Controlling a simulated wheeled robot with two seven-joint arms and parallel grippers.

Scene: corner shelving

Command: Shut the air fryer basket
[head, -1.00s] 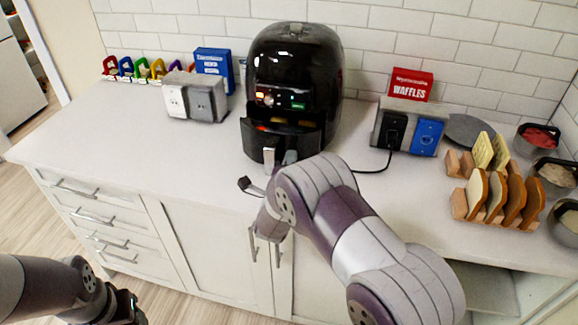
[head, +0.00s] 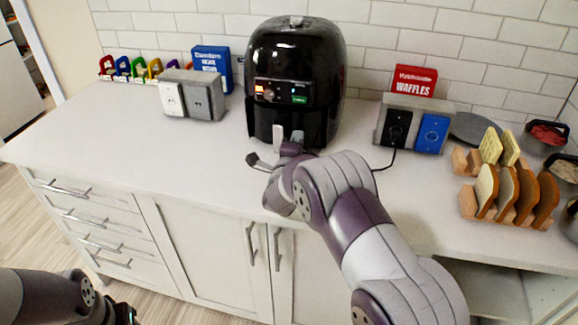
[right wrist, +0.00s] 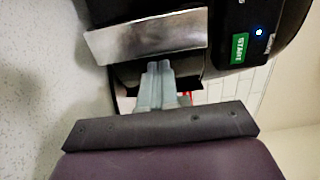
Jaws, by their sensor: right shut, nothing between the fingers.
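The black air fryer (head: 293,62) stands on the counter against the tiled wall. Its basket (head: 312,127) looks flush with the body in the head view, with no open top showing. The silver basket handle (head: 278,134) faces me; it shows large in the right wrist view (right wrist: 147,37). My right gripper (head: 297,136) is at the basket front, just right of the handle. Its fingers (right wrist: 160,68) are together and empty, pointing at the dark basket front. Whether they touch it I cannot tell. My left gripper (head: 124,313) is low at the bottom left, partly cut off, away from the fryer.
Racks of bread slices (head: 508,195) and several bowls are further right. A black cable lies by my right forearm. The counter's left front (head: 110,140) is clear.

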